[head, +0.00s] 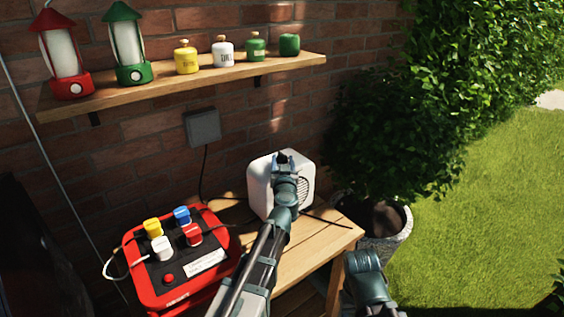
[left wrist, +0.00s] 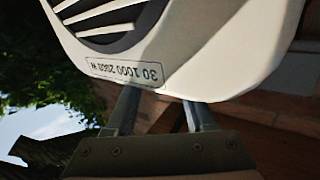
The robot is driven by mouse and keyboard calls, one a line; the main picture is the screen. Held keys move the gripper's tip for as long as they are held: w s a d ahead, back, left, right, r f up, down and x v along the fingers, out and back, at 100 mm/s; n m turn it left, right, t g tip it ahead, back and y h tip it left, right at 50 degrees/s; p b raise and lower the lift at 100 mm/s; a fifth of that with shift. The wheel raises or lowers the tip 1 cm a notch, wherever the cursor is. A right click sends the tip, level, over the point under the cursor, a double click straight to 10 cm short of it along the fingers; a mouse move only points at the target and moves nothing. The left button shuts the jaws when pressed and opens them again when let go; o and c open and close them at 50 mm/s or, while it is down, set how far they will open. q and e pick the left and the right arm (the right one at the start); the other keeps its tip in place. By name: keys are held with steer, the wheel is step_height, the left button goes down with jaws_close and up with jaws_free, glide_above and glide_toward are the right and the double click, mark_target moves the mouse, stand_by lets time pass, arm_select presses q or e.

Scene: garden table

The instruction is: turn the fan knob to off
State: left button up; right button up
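The fan (head: 262,190) is a white box with a dark round grille, standing on the wooden table against the brick wall. Its knob (head: 283,157) appears as a small dark piece at the top. My left gripper (head: 284,160) is over the top of the fan, with its fingertips on either side of the knob. In the left wrist view the two fingers stand apart, and their tips are hidden behind the fan's casing (left wrist: 215,60). The knob is not visible there, so I cannot tell whether the fingers touch it.
A red power box (head: 140,285) with several coloured plugs stands left of the fan. A shelf (head: 225,75) above carries lanterns and small canisters. A potted bush (head: 398,235) stands right of the table (head: 310,255). The table's front right is clear.

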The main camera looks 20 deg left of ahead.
arm_select(q)
jaws_close()
steer(key=shift+w+d+y, duration=0.1)
steer(key=shift+y, duration=0.2)
steer(key=n+g+y, duration=0.2)
steer(key=y, duration=0.1)
steer(key=d+n+g+y, duration=0.1)
steer(key=shift+w+n+y, duration=0.4)
steer(key=n+g+y, duration=0.3)
steer(key=w+n+g+y, duration=0.1)
steer(key=g, duration=0.1)
steer(key=shift+d+n+y, duration=0.25)
steer(key=shift+n+y, duration=0.05)
steer(key=n+g, duration=0.1)
steer(key=g, duration=0.1)
steer(key=n+g+y, duration=0.1)
steer(key=g, duration=0.1)
steer(key=n+g+y, duration=0.1)
steer(key=n+g, duration=0.1)
steer(key=shift+w, duration=0.3)
steer(key=shift+w+n+g, duration=0.1)
steer(key=shift+n+g, duration=1.3)
steer(key=shift+g, duration=1.1)
